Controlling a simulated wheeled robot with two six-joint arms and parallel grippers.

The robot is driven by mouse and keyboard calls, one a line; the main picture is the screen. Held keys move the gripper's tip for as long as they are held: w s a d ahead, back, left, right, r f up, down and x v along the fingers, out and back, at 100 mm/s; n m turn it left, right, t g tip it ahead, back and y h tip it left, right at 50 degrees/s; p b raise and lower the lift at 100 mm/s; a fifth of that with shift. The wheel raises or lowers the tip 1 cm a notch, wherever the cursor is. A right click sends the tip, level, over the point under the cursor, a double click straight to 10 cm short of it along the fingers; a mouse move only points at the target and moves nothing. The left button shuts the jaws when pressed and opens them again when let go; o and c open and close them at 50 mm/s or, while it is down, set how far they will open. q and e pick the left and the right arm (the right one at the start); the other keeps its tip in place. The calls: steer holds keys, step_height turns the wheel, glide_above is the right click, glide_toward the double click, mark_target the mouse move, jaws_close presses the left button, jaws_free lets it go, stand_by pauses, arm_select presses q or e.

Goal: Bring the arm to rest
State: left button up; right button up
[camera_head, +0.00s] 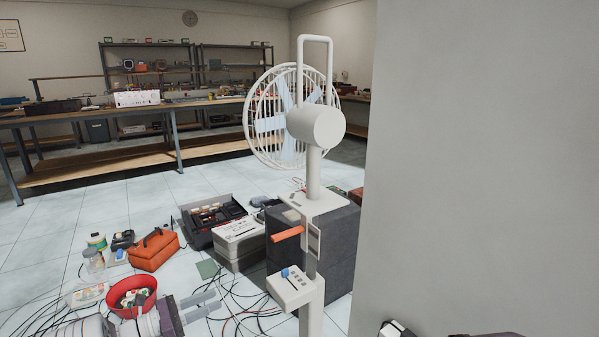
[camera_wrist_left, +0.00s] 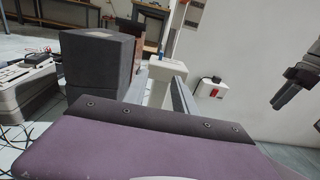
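My left gripper (camera_head: 207,303) is at the lower left of the head view, low over the floor clutter. Its two grey fingers point right with a gap between them, and nothing shows in the gap. My purple left wrist fills the bottom of the left wrist view. A dark gripper, which looks like my right one (camera_wrist_left: 286,88), hangs at the right of that view, near the wall. Its finger spacing is unclear.
A white fan (camera_head: 315,127) stands before a dark box (camera_head: 345,245). A red bowl (camera_head: 116,298), orange toolbox (camera_head: 153,252), open black case (camera_head: 190,228) and loose cables crowd the floor. A grey wall (camera_head: 480,170) closes off the right. Tiles before the workbench (camera_head: 100,120) are clear.

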arm_select(q)
steer(key=d+r+m+g+h+p, duration=0.1)
steer(key=d+r+m+g+p, duration=0.2)
steer(key=d+r, duration=0.7)
steer(key=s+d+r+m+g+y+p, duration=0.1)
steer(key=s+d+r+m+g+y, duration=0.15)
steer(key=s+d+m+g, duration=0.55)
steer(key=s+d+f+m+y+p, duration=0.1)
steer(key=s+d+f+y, duration=0.1)
steer(key=s, duration=0.4)
steer(key=s+d+f+m+y, duration=0.1)
steer(key=s+y, duration=0.2)
steer(key=s, duration=0.4)
steer(key=s+a+f+m+t+y, duration=0.1)
steer(key=s+a+f+m+y, duration=0.75)
steer(key=a, duration=0.35)
step_height(320, 180, up, 38)
steer(key=w+a+m+t+p, duration=0.1)
steer(key=w+m+p, duration=0.1)
steer(key=p, duration=3.7)
steer(key=shift+a+f+m, duration=0.25)
steer(key=shift+a+m, duration=0.05)
steer(key=shift+m, duration=0.25)
